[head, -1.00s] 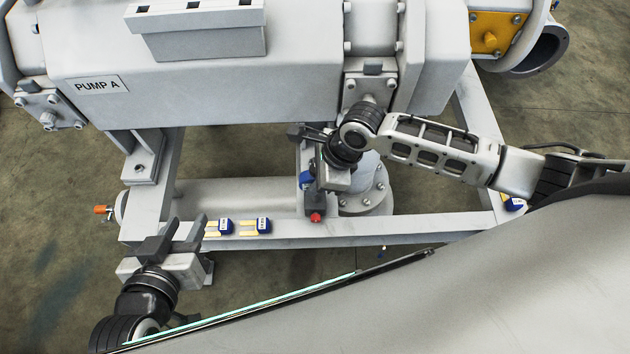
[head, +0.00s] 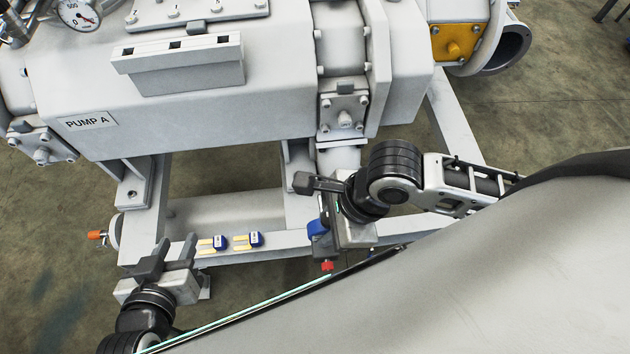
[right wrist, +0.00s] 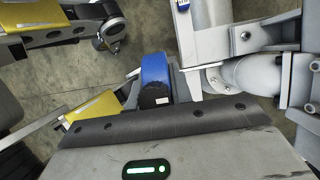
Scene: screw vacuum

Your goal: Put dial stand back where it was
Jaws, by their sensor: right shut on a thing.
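My right gripper (head: 318,213) is shut on a blue piece (head: 318,228), which I take for the dial stand. A red knob (head: 327,266) shows below it, close to my body. In the right wrist view the blue dial stand (right wrist: 154,78) stands up beyond the gripper's dark edge, with a dark round face low on it. The gripper hides most of the stand, and I cannot tell its full shape. My left gripper (head: 167,257) is open and empty, at the front left corner of the frame.
Pump A (head: 180,105) stands on a grey steel frame (head: 280,240). An orange-tipped fitting (head: 96,235) sticks out at the left. Open floor (head: 550,110) shows at the right.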

